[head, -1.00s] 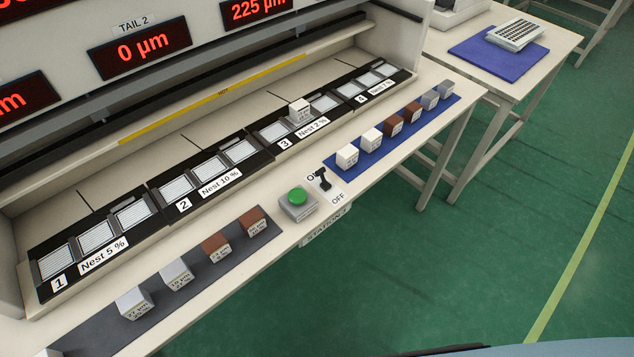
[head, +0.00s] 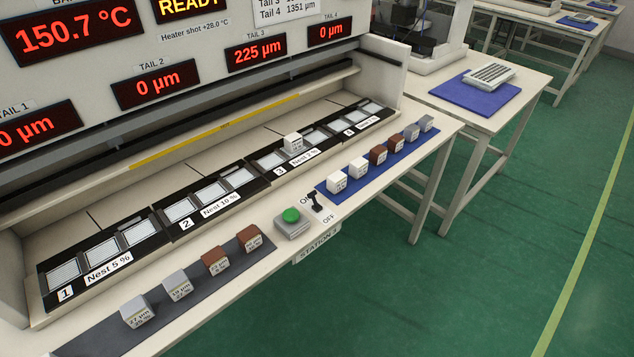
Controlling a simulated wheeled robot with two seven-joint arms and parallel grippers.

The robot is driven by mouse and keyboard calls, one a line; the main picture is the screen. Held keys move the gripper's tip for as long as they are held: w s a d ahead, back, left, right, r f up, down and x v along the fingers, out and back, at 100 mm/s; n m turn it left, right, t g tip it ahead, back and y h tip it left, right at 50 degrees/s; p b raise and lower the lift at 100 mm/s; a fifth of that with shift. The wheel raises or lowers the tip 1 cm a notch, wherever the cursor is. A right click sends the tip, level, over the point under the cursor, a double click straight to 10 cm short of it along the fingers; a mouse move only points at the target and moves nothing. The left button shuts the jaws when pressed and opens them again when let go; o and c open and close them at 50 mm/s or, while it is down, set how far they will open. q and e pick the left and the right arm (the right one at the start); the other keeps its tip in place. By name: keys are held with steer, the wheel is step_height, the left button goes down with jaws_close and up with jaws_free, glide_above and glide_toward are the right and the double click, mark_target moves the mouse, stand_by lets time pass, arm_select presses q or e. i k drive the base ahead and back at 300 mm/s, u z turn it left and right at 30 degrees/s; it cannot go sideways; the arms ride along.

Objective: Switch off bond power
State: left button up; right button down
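A black toggle lever (head: 315,203) stands on a small plate at the front edge of the station, between an ON label, partly hidden, and an OFF label (head: 328,219). The lever's knob tilts toward the ON side. A green push button (head: 290,215) on a grey box sits just left of it. The display above reads 150.7 °C (head: 72,32) and READY (head: 187,6). Neither of my grippers shows in the head view.
A grey mat (head: 100,335) with several blocks lies left of the button, and a blue mat (head: 330,198) with several blocks lies right of the lever. Four-nest fixtures (head: 205,212) run behind; a white block (head: 293,143) sits at nest 3. Green floor is clear at right.

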mark_target(310, 195)
steer(key=z, duration=0.15)
steer(key=i, duration=1.1)
steer(key=u, duration=0.8)
